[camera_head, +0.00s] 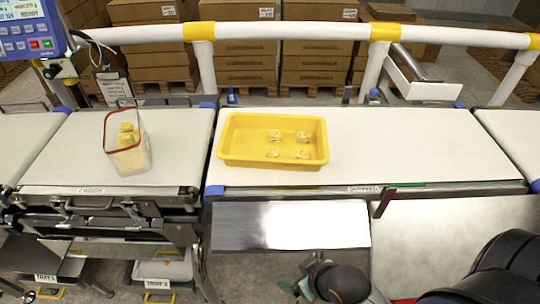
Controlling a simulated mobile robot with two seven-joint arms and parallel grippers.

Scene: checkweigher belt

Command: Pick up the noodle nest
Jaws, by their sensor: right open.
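Several pale noodle nests (274,135) lie apart from one another in a yellow tray (228,150) on the middle belt. More yellow nests (127,134) are stacked in a clear container with a red rim (143,158) on the left belt. My right gripper (302,278) is at the bottom edge, in front of the belt and well short of the tray. It is open, and I see nothing held in it. My left gripper is not in view.
The middle belt (420,145) is clear to the right of the tray. A white guard rail (290,36) runs behind the belts. A blue display panel (30,30) stands at the upper left. A shiny metal plate (250,225) lies below the belt's front edge.

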